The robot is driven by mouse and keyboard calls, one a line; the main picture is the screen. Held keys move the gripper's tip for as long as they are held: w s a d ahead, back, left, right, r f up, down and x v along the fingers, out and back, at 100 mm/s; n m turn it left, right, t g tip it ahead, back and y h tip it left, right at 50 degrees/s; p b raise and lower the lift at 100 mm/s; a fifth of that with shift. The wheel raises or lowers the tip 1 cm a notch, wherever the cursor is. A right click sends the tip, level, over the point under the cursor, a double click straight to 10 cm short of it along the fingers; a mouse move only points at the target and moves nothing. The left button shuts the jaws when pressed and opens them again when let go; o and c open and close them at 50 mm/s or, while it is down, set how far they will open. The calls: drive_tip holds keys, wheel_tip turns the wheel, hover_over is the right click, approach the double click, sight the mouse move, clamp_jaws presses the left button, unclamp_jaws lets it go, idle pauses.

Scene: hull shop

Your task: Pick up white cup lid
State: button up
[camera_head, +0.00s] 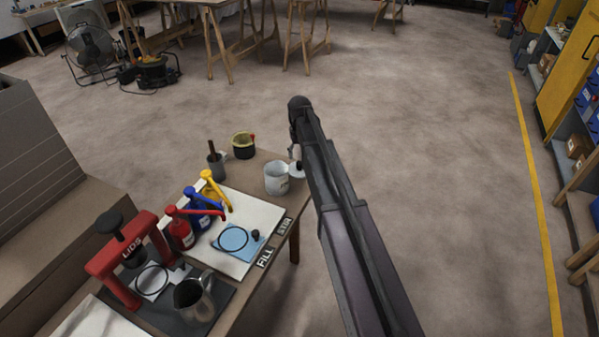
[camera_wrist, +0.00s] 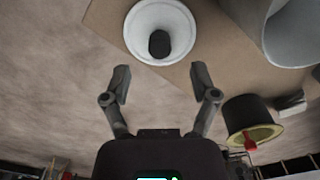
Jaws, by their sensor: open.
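The white cup lid (camera_wrist: 138,28) is a round white disc with a dark knob in its middle, at the top of the wrist view. It lies on the brown table top near the edge. In the head view only a small white part of the lid (camera_head: 297,171) shows beside my arm, which hides the rest. My gripper (camera_wrist: 160,82) is open, with its two fingers apart and nothing between them. In the wrist picture the lid is just above the fingertips, apart from them. The gripper is mostly hidden behind the arm in the head view.
A white cup (camera_head: 277,180) stands close left of the lid. A dark pot with a yellowish rim (camera_head: 243,146) and a grey mug (camera_head: 216,165) stand behind. Colored pump bottles (camera_head: 203,212), a red press (camera_head: 125,255) and a metal jug (camera_head: 193,298) occupy the table's left. Floor at right is clear.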

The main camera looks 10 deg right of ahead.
sight(300, 163)
drive_tip(key=shift+f, duration=0.15)
idle(0.3)
drive_tip(key=shift+f+b, duration=2.5)
drive_tip(key=shift+b, duration=0.1)
drive_tip(key=c, duration=0.9)
